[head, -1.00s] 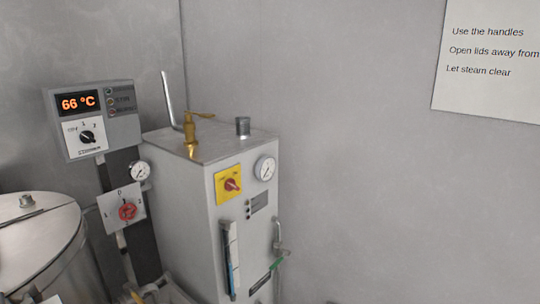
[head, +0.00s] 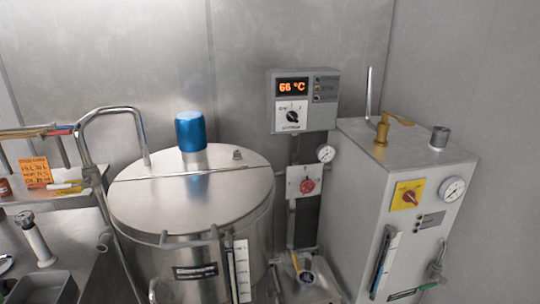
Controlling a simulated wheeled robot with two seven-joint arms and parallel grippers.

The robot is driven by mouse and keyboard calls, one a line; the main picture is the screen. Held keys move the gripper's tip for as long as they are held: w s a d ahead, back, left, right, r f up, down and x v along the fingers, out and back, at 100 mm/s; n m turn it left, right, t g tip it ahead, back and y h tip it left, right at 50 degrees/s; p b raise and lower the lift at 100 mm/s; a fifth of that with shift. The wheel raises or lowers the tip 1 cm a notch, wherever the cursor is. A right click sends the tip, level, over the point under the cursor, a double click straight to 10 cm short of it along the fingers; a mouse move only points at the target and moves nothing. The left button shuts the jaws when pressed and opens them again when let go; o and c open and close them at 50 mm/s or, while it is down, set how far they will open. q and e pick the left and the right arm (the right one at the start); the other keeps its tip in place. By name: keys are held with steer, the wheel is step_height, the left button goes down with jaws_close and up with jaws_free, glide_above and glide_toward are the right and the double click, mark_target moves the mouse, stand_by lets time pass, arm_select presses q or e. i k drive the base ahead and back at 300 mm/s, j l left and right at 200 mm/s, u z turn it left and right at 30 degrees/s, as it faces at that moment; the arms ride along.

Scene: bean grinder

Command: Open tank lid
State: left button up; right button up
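The steel tank (head: 185,245) stands left of centre in the head view. Its round lid (head: 195,205) looks shut and lies flat, with a seam running across it. A blue cylinder (head: 191,132) stands on top, behind the seam. A small handle bracket (head: 190,239) shows at the lid's front edge. Neither of my grippers is in view.
A control box (head: 303,101) reading about 66 °C stands behind the tank, right of it. A grey boiler cabinet (head: 390,190) with gauges stands on the right. A bent steel pipe (head: 117,109) rises left of the tank, beside a cluttered bench (head: 60,215).

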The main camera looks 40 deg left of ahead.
mark_target(191, 204)
steer(key=u, duration=1.75)
